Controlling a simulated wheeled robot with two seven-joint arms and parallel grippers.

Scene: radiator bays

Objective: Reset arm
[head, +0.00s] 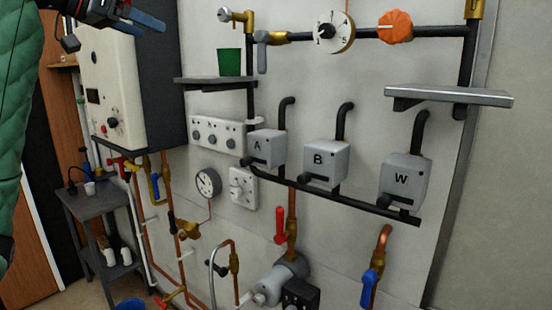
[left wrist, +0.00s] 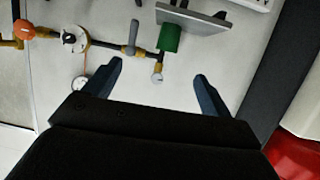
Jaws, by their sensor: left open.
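My left gripper (head: 146,18) is at the top left of the head view, in front of the upper part of the white boiler box (head: 108,85). It is open and empty. In the left wrist view its two dark blue fingers (left wrist: 155,88) stand wide apart, with the pale wall panel and the end of a brass tap (left wrist: 157,76) showing between them. The fingers appear clear of the pipework. The tap also shows in the head view (head: 236,16). My right gripper is in neither view.
A green cup (head: 229,62) stands on a small grey shelf (head: 215,82). An orange knob (head: 395,26) and a dial (head: 333,32) sit on the top pipe. Grey boxes A (head: 264,149), B (head: 325,162) and W (head: 405,180) hang below. An empty shelf (head: 448,95) is at right.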

